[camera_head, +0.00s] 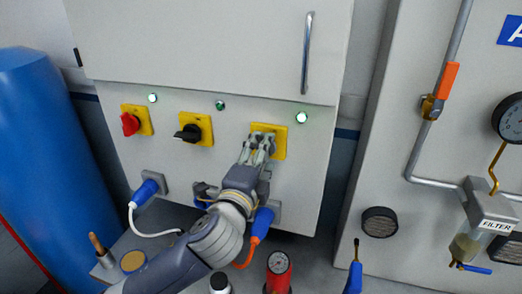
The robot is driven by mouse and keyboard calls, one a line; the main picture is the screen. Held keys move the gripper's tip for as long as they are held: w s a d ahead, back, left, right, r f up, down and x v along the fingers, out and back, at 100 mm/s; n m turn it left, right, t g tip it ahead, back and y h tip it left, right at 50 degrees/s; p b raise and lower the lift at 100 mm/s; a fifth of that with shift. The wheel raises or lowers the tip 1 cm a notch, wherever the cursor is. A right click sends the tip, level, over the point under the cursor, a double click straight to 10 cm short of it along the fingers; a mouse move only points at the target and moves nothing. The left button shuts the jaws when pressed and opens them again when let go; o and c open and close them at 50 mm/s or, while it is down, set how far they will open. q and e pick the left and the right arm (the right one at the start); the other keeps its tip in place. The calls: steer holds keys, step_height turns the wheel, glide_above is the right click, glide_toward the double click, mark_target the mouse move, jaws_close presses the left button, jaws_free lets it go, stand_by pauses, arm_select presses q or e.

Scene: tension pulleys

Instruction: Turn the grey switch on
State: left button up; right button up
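The grey switch sits on the right-hand yellow plate (280,147) of the grey cabinet's front. My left gripper (262,141) is right at this plate, its fingertips over the switch. The fingers cover most of the grey knob, so its angle and whether they clamp it cannot be told. A round indicator light (302,117) up and to the right of the plate glows bright whitish green. My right gripper is not in view.
A red switch (130,124) and a black switch (188,133) sit to the left on yellow plates. Blue plugs (146,192) with cables are below. A door handle (307,53) is above. A blue cylinder (42,140) stands at left, a pipe panel (415,230) at right.

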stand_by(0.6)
arm_select(q)
steer(key=o, duration=1.1)
steer(key=shift+c, duration=0.2)
steer(key=v, duration=1.2)
